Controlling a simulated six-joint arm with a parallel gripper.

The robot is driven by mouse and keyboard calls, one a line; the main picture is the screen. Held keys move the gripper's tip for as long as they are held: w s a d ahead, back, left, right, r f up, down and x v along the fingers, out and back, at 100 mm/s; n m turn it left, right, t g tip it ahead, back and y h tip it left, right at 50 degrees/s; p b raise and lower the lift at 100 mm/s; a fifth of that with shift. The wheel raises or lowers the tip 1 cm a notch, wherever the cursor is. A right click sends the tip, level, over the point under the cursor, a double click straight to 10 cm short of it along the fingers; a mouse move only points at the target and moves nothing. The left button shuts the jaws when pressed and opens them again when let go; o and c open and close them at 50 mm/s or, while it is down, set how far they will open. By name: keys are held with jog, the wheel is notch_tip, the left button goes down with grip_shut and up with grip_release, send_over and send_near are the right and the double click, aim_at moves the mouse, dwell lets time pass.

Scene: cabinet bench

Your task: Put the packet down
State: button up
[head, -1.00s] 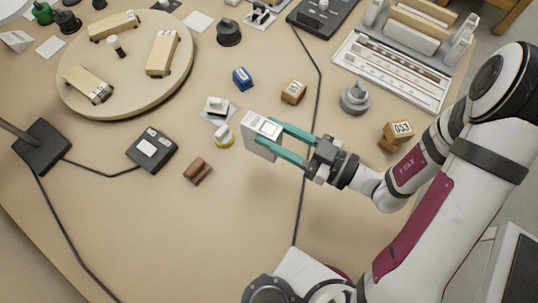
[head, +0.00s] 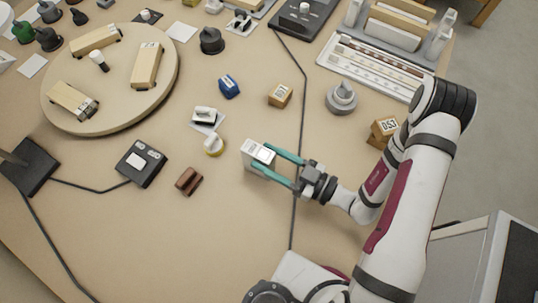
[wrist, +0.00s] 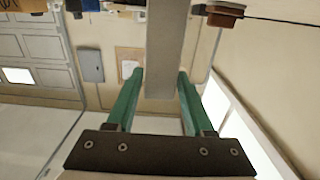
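The packet (head: 253,151) is a small white box with a printed label on its top. It is upright near the middle of the bench in the head view. My gripper (head: 273,163) reaches it from the right, level, with one teal finger along each side. The fingers are shut on the packet. In the wrist view the packet (wrist: 164,50) shows as a pale grey slab between the two green fingers of my gripper (wrist: 158,85). I cannot tell whether its base touches the bench top.
A brown block (head: 189,181) and a yellow-based white knob (head: 213,146) stand to the left. A black pad (head: 140,162) lies farther left. A cable (head: 296,205) runs just right of the packet. The bench front is clear.

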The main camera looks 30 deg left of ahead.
jog(key=shift+o, duration=1.2)
